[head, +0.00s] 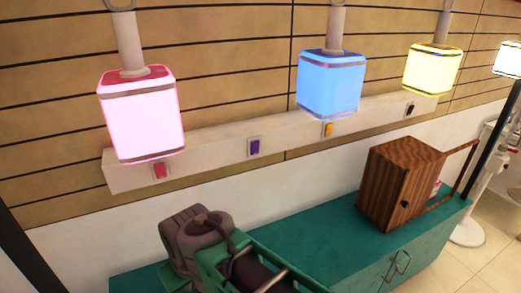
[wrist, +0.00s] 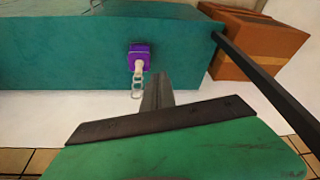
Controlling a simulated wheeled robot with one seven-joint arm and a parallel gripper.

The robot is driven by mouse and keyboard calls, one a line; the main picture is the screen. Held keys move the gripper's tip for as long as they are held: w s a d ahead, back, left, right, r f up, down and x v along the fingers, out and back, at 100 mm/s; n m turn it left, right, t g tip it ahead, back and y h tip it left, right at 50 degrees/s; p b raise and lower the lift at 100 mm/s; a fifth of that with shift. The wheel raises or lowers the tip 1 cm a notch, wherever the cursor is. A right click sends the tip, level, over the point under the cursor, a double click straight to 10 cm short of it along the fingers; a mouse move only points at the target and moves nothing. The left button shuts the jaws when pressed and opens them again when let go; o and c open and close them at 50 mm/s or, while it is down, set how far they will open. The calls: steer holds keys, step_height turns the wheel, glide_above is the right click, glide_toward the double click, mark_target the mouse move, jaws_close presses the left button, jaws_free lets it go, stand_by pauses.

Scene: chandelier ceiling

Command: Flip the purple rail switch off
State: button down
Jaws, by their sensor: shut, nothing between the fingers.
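The purple rail switch (head: 255,147) sits on a pale rail (head: 207,145) along the wall in the head view, between a red switch and an orange one. Its rocker position is too small to tell. In the wrist view, my gripper (wrist: 157,82) is shut and empty, its fingers pointing toward the teal counter. The purple rail switch cannot be made out in the wrist view. My gripper's fingertips cannot be made out in the head view, so their distance from the switch is unclear.
The rail also carries a red switch (head: 160,171), an orange switch (head: 328,130) and a black switch (head: 409,109). Pink (head: 141,120), blue (head: 331,85) and yellow (head: 432,70) lamps hang lit before the wall. A wooden box (head: 400,180) stands on the teal counter (head: 345,225). A purple piece (wrist: 139,57) with a pale stem shows in the wrist view.

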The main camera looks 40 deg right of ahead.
steer(key=w+d+r+m+t+b, duration=0.1)
steer(key=w+d+r+m+t, duration=0.15)
steer(key=w+d+m, duration=0.45)
steer(key=w+d+r+m+t+b, duration=0.15)
steer(key=d+m+t, duration=0.25)
steer(key=d, duration=0.5)
steer(key=s+d+r+m+t+h, duration=0.2)
steer(key=d+r+m, duration=0.3)
steer(key=d, duration=0.3)
steer(key=s+d+r+m+t+h, duration=0.2)
steer(key=s+d+r+m+t, duration=0.1)
steer(key=d, duration=0.5)
steer(key=shift+r+m+h, duration=0.4)
steer(key=shift+r+m, duration=0.45)
steer(key=shift+m, duration=0.35)
steer(key=shift+t, duration=0.35)
steer(key=p, duration=0.3)
glide_toward(255, 146)
steer(key=x, duration=0.6)
steer(key=shift+w+d+f, duration=0.1)
steer(key=shift+w+d, duration=0.05)
steer(key=shift+w, duration=0.1)
